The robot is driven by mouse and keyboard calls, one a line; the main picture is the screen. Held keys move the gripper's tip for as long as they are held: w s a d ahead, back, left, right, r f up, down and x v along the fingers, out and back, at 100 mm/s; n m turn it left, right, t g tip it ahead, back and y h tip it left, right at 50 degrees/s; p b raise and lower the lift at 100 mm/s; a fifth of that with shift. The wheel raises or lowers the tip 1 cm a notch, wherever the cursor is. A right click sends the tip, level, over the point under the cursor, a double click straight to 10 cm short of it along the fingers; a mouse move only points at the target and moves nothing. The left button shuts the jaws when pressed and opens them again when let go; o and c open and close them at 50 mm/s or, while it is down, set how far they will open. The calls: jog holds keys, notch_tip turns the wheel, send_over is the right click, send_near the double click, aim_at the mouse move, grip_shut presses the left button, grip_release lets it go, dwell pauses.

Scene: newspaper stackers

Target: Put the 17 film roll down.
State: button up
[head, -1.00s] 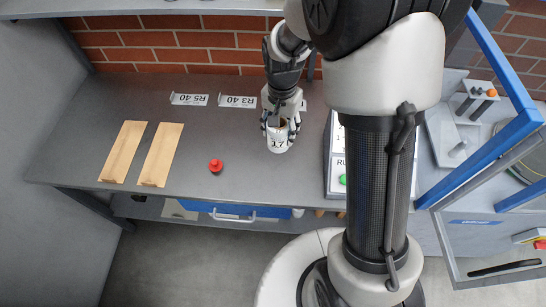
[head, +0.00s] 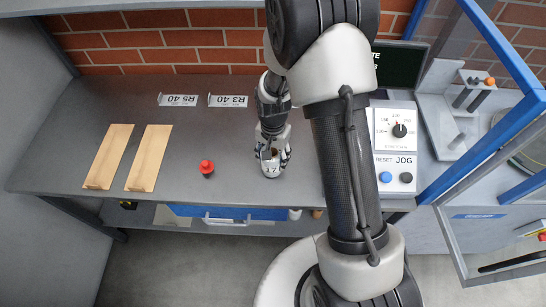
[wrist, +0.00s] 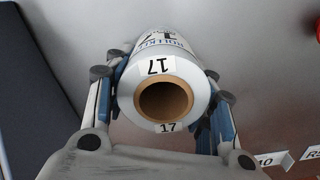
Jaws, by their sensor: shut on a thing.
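The 17 film roll (head: 270,167) is a white roll with a brown cardboard core, marked 17. In the head view it is at my gripper's lower end, over the grey table (head: 235,140). My gripper (head: 272,154) is shut on the film roll. In the wrist view the film roll (wrist: 165,95) sits between the blue-padded fingers of my gripper (wrist: 165,110), with its core end facing the camera. Whether the roll's underside touches the table cannot be told.
A red button (head: 207,168) stands left of the roll. Two wooden strips (head: 108,157) lie further left. Labels R5 40 (head: 178,100) and R3 40 (head: 228,101) stand at the back. A control panel (head: 396,145) is on the right. The table between button and roll is clear.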

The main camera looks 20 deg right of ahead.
jog(key=shift+r, duration=0.1)
jog(key=o, duration=1.2)
jog(key=s+r+n+t+p, duration=0.1)
jog(key=s+r+n+p, duration=0.2)
jog(key=r, duration=1.8)
jog(key=s+r+n+t, duration=0.1)
jog(key=s+r, duration=0.3)
jog(key=s, duration=0.2)
jog(key=s+r+n+t, duration=0.1)
jog(key=s+r+n, duration=0.1)
jog(key=s+r, duration=0.2)
jog(key=s+r+n+t, duration=0.1)
jog(key=s+r+n, duration=0.1)
jog(key=s+r, duration=0.3)
jog(key=shift+s+d+r+t+p, duration=0.1)
jog(key=shift+s+d+t+p, duration=0.05)
jog(key=shift+s, duration=0.75)
jog(key=shift+s+d+t+p, duration=0.15)
jog(key=shift+s, duration=0.75)
